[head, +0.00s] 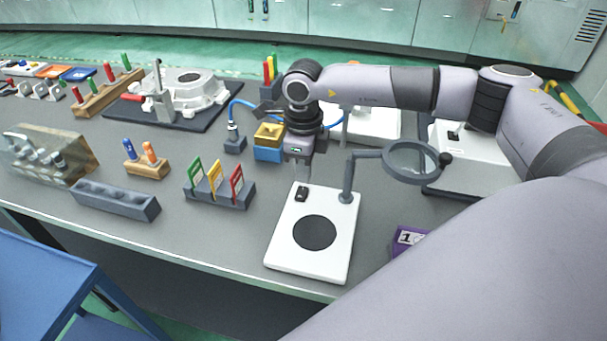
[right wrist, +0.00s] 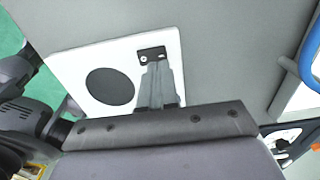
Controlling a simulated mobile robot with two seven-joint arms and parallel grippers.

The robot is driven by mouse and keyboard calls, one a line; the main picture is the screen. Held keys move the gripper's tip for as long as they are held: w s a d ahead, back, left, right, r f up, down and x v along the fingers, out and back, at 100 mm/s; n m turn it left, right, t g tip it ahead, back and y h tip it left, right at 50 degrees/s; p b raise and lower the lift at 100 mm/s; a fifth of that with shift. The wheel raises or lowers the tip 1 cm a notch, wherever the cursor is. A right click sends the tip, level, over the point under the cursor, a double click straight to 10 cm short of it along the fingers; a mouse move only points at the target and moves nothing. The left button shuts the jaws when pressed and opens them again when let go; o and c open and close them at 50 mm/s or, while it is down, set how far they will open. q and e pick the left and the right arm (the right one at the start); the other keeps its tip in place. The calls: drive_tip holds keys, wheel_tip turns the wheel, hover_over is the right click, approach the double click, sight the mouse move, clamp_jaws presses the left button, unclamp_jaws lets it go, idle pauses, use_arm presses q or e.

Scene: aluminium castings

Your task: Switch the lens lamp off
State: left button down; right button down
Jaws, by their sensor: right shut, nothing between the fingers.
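The lens lamp has a white base plate (head: 283,250) with a black disc (head: 314,232), a grey post and a ring-shaped lens (head: 411,161) on an arm to the right. Its small black switch (head: 302,194) sits at the back left of the base. My right gripper (head: 302,178) points down with shut, empty fingers just above or at the switch. In the right wrist view, the fingertips (right wrist: 154,66) overlap the lower edge of the switch (right wrist: 152,54); I cannot tell whether they touch it. I cannot tell whether the lamp is lit. My left gripper is out of view.
A rack with coloured cards (head: 220,194) stands left of the base. A blue and gold block (head: 268,148) is close behind my right gripper. A purple box (head: 408,241) lies right of the base. The table's front edge runs close before the lamp.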

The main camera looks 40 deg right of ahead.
sight(302, 187)
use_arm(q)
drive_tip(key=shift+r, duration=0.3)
use_arm(e)
drive_tip(key=shift+f, duration=1.35)
drive_tip(key=shift+w+f+b, duration=0.25)
drive_tip(key=shift+w+b, duration=0.05)
drive_tip(key=shift+s+r, duration=0.25)
drive_tip(key=shift+s, duration=0.1)
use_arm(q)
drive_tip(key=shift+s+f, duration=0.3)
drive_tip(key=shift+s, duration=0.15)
use_arm(e)
drive_tip(key=shift+w, duration=0.1)
drive_tip(key=shift+s+a+r+p, duration=0.15)
drive_tip(key=shift+s+a+p, duration=0.35)
drive_tip(key=shift+a+p, duration=0.1)
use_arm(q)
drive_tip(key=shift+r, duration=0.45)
use_arm(e)
drive_tip(key=shift+d, duration=0.1)
